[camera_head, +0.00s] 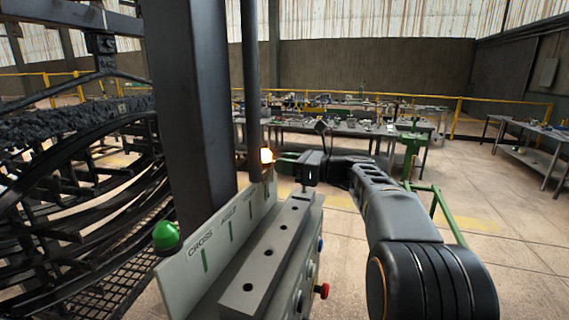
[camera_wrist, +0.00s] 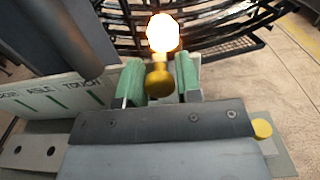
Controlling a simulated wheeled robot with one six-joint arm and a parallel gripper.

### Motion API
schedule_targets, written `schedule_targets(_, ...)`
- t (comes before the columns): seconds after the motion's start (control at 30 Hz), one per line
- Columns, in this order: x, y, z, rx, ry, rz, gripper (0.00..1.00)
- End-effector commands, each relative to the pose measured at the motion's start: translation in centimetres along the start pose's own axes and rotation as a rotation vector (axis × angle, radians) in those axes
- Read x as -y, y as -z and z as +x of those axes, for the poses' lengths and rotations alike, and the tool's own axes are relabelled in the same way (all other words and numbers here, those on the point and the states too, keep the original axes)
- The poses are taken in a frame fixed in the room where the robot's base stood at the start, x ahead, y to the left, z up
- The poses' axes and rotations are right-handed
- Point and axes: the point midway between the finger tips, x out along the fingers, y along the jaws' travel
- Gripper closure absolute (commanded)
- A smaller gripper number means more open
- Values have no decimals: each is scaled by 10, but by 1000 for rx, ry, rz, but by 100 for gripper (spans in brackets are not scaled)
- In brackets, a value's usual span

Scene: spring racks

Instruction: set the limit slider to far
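The pale rail (camera_head: 268,255) runs away from me and has several dark holes along its top. An upright panel beside it bears green marks and the words CROSS, AISLE and TOUCH (camera_wrist: 82,82). My gripper (camera_head: 287,158) is at the rail's far end, pointing left across it. In the wrist view, my gripper (camera_wrist: 160,80) has its two green fingers apart, with a round gold knob (camera_wrist: 160,82) showing between them. I cannot tell whether the fingers touch the knob. I cannot make out the slider for certain, and my gripper covers part of the far end.
A lit amber lamp (camera_head: 266,155) glows close to my fingertips. A green lamp (camera_head: 166,235) stands at the panel's near end. A thick dark column (camera_head: 190,90) rises to the left, beside the spring rack (camera_head: 80,190).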

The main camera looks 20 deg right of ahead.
Motion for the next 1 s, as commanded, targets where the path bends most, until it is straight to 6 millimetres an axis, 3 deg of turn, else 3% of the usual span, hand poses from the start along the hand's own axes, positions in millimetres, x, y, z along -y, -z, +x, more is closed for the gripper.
schedule_targets(0.23,0,-1,0,1,1,-1,47)
schedule_targets(0.53,0,0,-4,0,0,-1,47)
schedule_targets(0.67,1,2,-21,0,3,-1,47)
schedule_targets(1.0,1,1,-91,0,5,-1,47)
